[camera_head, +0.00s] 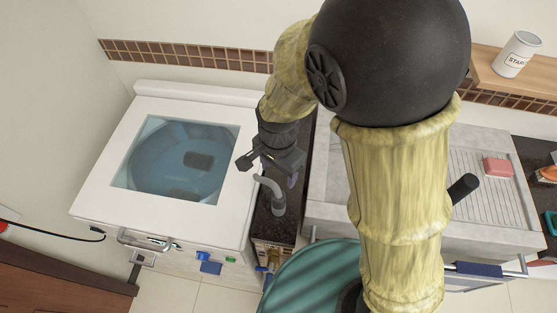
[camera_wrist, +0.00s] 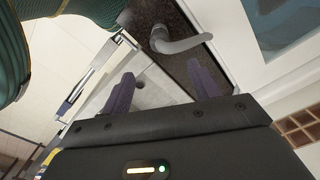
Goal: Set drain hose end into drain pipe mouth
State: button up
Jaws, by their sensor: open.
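The grey drain hose (camera_head: 269,187) is a bent hook above the dark narrow counter between the washing machine and the sink. It also shows in the wrist view (camera_wrist: 182,45), beyond my fingertips. Its lower end meets a small grey fitting (camera_head: 279,206), which looks like the drain pipe mouth; I cannot tell whether the end is inside it. My gripper (camera_head: 267,170) is open above and just behind the hose. In the wrist view its two dark fingers (camera_wrist: 161,82) are spread, with nothing between them and the hose apart from them.
The white washing machine (camera_head: 98,183) with a glass lid stands at left. The stone sink (camera_head: 326,198) is at right, with a pink sponge (camera_head: 497,167). A teal round object (camera_head: 316,278) is in front of the counter. A white canister (camera_head: 517,54) stands on a shelf.

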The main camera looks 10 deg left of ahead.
notch_tip(320, 180, up, 4)
jog(key=shift+f, duration=0.1)
dwell(0.9)
jog(key=w+d+n+t+b, duration=0.2)
jog(key=d+n, duration=0.3)
jog(key=d, duration=1.9)
jog(key=shift+w+f+t, duration=0.2)
jog(key=shift+t, duration=0.1)
